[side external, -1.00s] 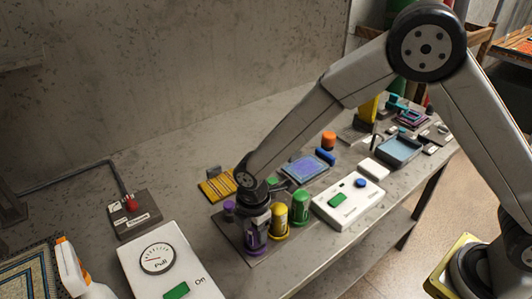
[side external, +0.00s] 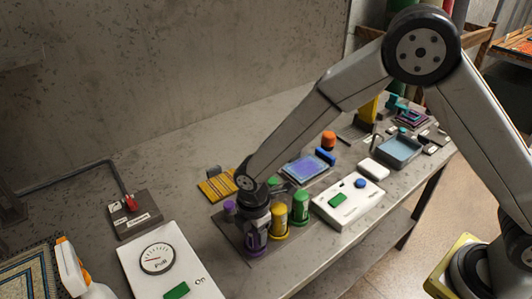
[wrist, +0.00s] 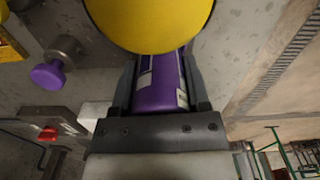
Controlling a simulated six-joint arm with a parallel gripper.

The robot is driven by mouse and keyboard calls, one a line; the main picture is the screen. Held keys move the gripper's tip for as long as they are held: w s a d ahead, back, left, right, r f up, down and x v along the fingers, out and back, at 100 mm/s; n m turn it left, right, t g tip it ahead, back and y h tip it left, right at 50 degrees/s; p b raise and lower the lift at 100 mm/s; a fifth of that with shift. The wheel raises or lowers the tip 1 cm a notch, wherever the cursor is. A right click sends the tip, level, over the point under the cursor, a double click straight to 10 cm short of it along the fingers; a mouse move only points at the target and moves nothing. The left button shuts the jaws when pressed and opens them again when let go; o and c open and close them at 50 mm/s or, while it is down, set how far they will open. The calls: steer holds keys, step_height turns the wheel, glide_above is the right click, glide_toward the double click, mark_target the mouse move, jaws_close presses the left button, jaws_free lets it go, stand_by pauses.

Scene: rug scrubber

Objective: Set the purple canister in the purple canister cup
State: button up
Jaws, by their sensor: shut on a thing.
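The purple canister (side external: 257,240) stands upright at the front left of the canister rack, beside the yellow canister (side external: 280,221). A purple ring, the purple canister cup (side external: 252,253), shows at its foot; I cannot tell whether the canister is fully seated. My gripper (side external: 257,228) comes down over the canister from above and hides its upper part. In the wrist view, the purple canister (wrist: 158,95) lies between the two dark jaws (wrist: 158,100), which are shut on it. The yellow canister's round top covers its far end there.
A green canister (side external: 300,207) stands right of the yellow one. A purple knob (side external: 229,208) is close on the left and also shows in the wrist view (wrist: 48,76). A white button box (side external: 349,200) is to the right, a gauge box (side external: 160,262) to the left.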

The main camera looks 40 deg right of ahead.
steer(key=shift+f, duration=0.2)
steer(key=o, duration=1.3)
steer(key=shift+c, duration=0.2)
steer(key=shift+r, duration=0.1)
steer(key=shift+r, duration=3.8)
steer(key=shift+r, duration=0.5)
steer(key=shift+d, duration=0.1)
steer(key=s+d+r+m+t, duration=0.1)
steer(key=s+d+m, duration=0.4)
steer(key=d+m, duration=0.4)
steer(key=s+d+r+m+t, duration=0.1)
steer(key=s+d+m, duration=0.5)
steer(key=d+m, duration=0.3)
steer(key=d, duration=0.3)
steer(key=shift+s+m+t, duration=0.2)
steer(key=shift+m+t, duration=0.1)
steer(key=shift+m, duration=0.1)
